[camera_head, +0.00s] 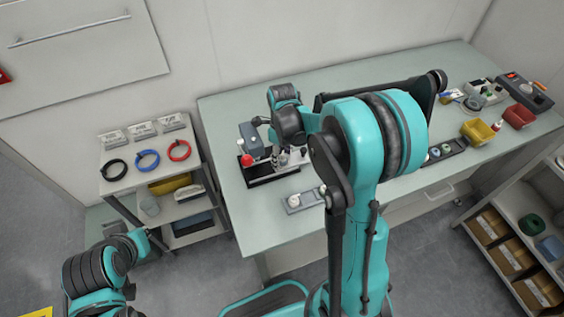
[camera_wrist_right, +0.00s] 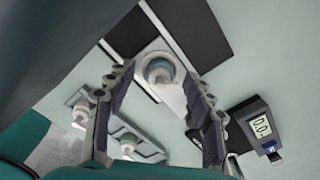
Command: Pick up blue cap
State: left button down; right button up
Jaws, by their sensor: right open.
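My right gripper (camera_wrist_right: 160,120) is open, its two fingers spread on either side in the right wrist view. Beyond and between them, a pale round part with a blue-grey rim (camera_wrist_right: 160,72) sits on a light fixture; nothing shows gripped. I cannot tell whether this is the blue cap. In the head view my right arm reaches to the fixture with a red knob (camera_head: 247,160), and its fingers are hard to make out. A small bluish round part (camera_head: 435,153) lies in a dark tray, partly beside my arm. My left arm shows at lower left; its gripper does not show.
A light holder (camera_head: 306,200) with two pale round parts stands near the table's front edge. A display device (camera_wrist_right: 262,128) is right of my fingers. A rack with black, blue and red rings (camera_head: 146,160) stands left. Yellow (camera_head: 477,132) and red (camera_head: 519,116) bins sit right.

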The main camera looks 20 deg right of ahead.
jog(key=shift+r, duration=0.1)
jog(key=shift+c, duration=0.3)
jog(key=c, duration=0.7)
